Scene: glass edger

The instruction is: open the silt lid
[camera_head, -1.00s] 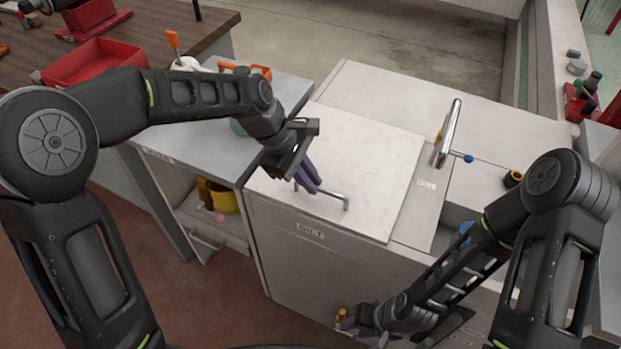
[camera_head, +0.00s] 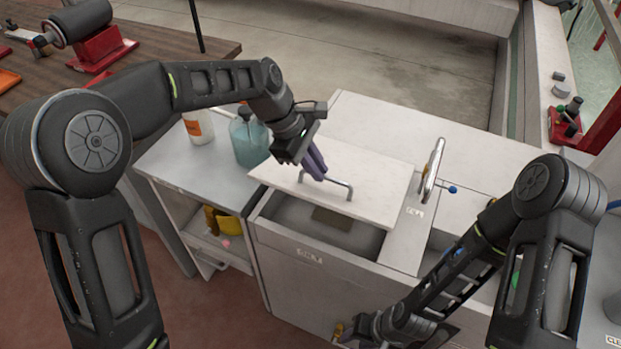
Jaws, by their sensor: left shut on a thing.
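The silt lid (camera_head: 367,173) is a flat white panel with a metal bar handle (camera_head: 349,190) near its front edge. It is raised at the front, and the compartment (camera_head: 320,222) beneath shows a grey inside with a brown patch. My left gripper (camera_head: 316,168) is shut on the left part of the handle; its purple fingers partly hide it. A small label (camera_head: 309,256) is on the cabinet front below the opening. My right gripper (camera_head: 345,330) is low at the front of the cabinet, and its fingers are too small and hidden to read.
A faucet (camera_head: 432,170) with a blue-tipped lever stands right of the lid. The counter behind the lid is clear.

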